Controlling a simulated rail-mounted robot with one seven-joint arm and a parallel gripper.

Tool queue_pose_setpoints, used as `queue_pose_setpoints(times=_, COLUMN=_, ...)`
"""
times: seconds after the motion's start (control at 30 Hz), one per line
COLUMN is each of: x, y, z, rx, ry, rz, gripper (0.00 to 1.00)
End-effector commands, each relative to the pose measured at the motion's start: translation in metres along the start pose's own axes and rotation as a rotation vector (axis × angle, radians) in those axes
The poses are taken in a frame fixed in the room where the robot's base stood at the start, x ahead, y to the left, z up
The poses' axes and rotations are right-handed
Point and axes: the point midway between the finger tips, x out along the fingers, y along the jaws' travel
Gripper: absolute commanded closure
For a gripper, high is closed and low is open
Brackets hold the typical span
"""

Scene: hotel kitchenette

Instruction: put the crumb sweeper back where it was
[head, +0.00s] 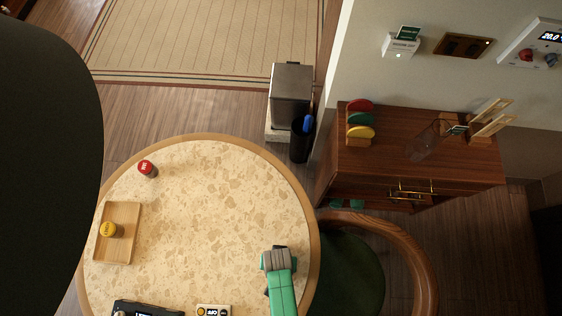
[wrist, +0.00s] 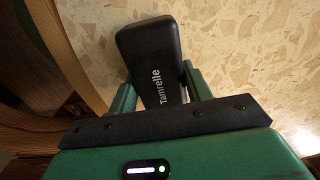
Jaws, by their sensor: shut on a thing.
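The crumb sweeper (wrist: 150,48) is a dark block with rounded edges and pale lettering in the wrist view. My gripper (wrist: 160,82) is shut on it, with one green finger on each side. In the head view the sweeper (head: 279,257) looks grey at the end of my green gripper (head: 278,266), over the right part of the round table (head: 215,200). I cannot tell whether it touches the tabletop. Its underside is hidden.
A dark device (head: 148,308) and small sign (head: 213,311) sit at the front. A chair (head: 425,260) stands right. The table's middle is clear.

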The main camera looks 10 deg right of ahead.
Motion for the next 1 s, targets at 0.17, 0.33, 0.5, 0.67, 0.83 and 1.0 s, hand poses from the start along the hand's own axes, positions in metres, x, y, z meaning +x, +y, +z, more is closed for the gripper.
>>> queue_pose_setpoints(times=0.17, x=-0.001, y=0.0, z=-0.001, rx=0.0, ry=0.002, rz=-0.001, gripper=0.76)
queue_pose_setpoints(times=0.33, x=0.002, y=0.0, z=-0.001, rx=0.0, ry=0.002, rz=-0.001, gripper=0.45)
queue_pose_setpoints(times=0.5, x=0.002, y=0.0, z=-0.001, rx=0.0, ry=0.002, rz=-0.001, gripper=0.29)
queue_pose_setpoints(times=0.67, x=0.001, y=0.0, z=-0.001, rx=0.0, ry=0.002, rz=-0.001, gripper=0.29)
queue_pose_setpoints(times=0.83, x=-0.021, y=0.0, z=-0.001, rx=0.0, ry=0.005, rz=-0.001, gripper=0.29)
queue_pose_setpoints(times=1.0, x=-0.066, y=0.0, z=0.0, rx=0.0, ry=0.004, rz=-0.001, gripper=0.29)
